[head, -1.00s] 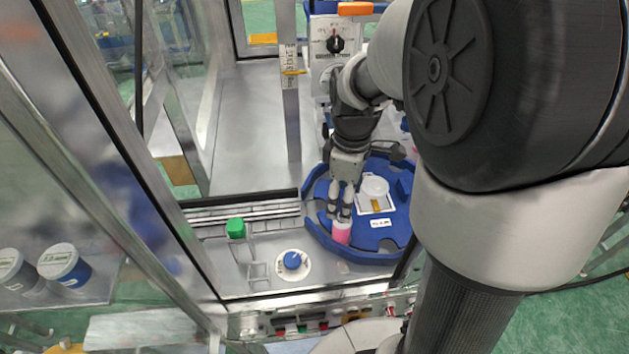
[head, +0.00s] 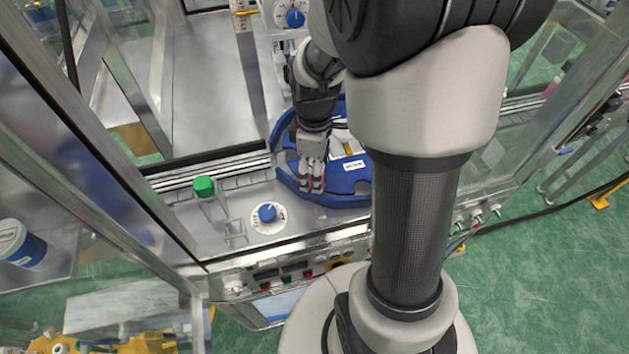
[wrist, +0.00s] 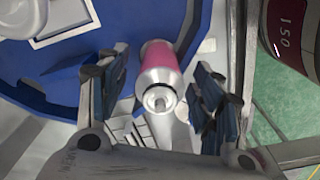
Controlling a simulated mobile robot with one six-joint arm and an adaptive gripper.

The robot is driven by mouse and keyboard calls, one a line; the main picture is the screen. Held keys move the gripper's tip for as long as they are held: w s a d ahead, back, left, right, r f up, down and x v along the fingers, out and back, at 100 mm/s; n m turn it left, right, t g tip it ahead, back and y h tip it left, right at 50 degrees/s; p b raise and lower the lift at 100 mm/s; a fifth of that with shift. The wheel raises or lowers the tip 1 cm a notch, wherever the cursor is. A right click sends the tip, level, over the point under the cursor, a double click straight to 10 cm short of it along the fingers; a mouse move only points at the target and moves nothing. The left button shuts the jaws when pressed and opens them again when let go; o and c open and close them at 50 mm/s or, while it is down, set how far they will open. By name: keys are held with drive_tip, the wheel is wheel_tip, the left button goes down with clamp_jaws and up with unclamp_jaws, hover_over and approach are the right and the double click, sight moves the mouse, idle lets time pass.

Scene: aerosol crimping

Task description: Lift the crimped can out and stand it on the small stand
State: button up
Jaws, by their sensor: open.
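The can is pink with a silver domed top and a small valve in the middle. In the wrist view the can (wrist: 160,72) stands between my two fingers, at the edge of the blue turntable (wrist: 62,92). My gripper (wrist: 160,88) is open, with a finger on each side and visible gaps to the can. In the head view my gripper (head: 312,183) points down at the front rim of the blue turntable (head: 345,200) and hides nearly all of the can. I cannot tell for sure which object is the small stand.
A white disc with a blue knob (head: 268,213) sits on the metal deck left of my gripper. Glass panels and metal posts enclose the left side.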

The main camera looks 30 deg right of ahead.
drive_tip(key=shift+c, duration=0.4)
drive_tip(key=c, duration=1)
drive_tip(key=shift+c, duration=0.2)
